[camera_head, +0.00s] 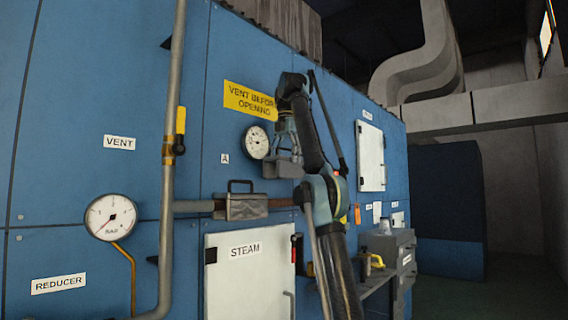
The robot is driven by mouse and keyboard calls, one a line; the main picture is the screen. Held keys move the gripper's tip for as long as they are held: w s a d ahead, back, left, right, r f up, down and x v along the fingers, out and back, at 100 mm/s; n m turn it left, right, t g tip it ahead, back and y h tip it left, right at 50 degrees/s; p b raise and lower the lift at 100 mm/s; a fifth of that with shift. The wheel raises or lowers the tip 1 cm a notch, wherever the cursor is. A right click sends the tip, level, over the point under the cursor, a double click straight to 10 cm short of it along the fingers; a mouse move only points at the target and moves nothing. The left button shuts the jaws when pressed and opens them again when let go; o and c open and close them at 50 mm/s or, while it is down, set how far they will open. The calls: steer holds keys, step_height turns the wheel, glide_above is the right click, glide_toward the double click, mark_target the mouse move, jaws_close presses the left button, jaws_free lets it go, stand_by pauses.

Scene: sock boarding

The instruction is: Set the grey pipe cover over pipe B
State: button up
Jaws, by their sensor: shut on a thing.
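My gripper (284,150) points down in front of the blue casing. It is shut on a grey block-like piece, which looks like the grey pipe cover (282,170). My arm and gripper partly hide this piece. It is held above and apart from a horizontal pipe (190,206), whose right part looks rusty brown. Another grey cover with a handle (241,208) sits over that pipe below the "A" label (225,158). I see no "B" label, so I cannot tell which stretch is pipe B; my arm hides part of the wall there.
A vertical pipe with a yellow-handled valve (180,130) stands at left. Gauges (111,217) (257,142) protrude from the casing. A white "STEAM" door (250,270) is below the pipe. A shelf with a grey box (390,250) is at right. Open floor lies far right.

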mark_target(285, 173)
steer(key=shift+a+f, duration=0.15)
steer(key=shift+a, duration=0.05)
steer(key=shift+w+f, duration=0.1)
steer(key=shift+f, duration=2.7)
steer(key=shift+s, duration=0.25)
steer(key=shift+f, duration=3.5)
steer(key=o, duration=1.3)
steer(key=shift+r, duration=0.1)
